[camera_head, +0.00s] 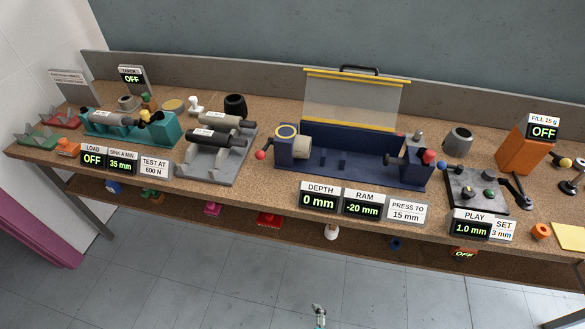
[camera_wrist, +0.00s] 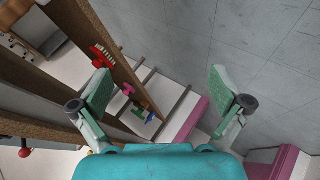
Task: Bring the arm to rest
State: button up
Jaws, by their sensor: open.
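My gripper (camera_wrist: 160,92) is open and empty in the wrist view, its two green-padded fingers spread wide apart. Only a small tip of my gripper (camera_head: 319,314) shows at the bottom edge of the head view, over the grey floor and in front of the workbench (camera_head: 140,165). It looks apart from the bench and everything on it. The rest of my arm is hidden below the frame. Behind the fingers, the wrist view shows the bench's shelves and legs at a slant, and bare floor.
The bench carries a teal fixture (camera_head: 92,127), a grey fixture (camera_head: 215,165), a navy press (camera_head: 350,165) with a raised clear guard (camera_head: 352,98), and several display signs. A lower shelf (camera_head: 125,197) holds small items. A purple panel (camera_head: 40,228) stands left. The floor (camera_head: 200,270) in front is clear.

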jog(key=s+d+r+m+t, duration=0.1)
jog(key=s+d+r+m, duration=0.35)
jog(key=s+d, duration=0.2)
jog(key=s+d+r+m+t+h, duration=0.1)
jog(key=s+r+m, duration=0.4)
jog(key=r, duration=0.8)
jog(key=s+d+r+m+t+h, duration=0.1)
jog(key=s+d+r+m+t, duration=0.3)
jog(key=s+r, duration=0.7)
notch_tip(320, 180, up, 3)
jog(key=shift+d+f+m+h, duration=0.15)
jog(key=shift+d+m+h, duration=0.25)
jog(key=shift+d+m, duration=0.45)
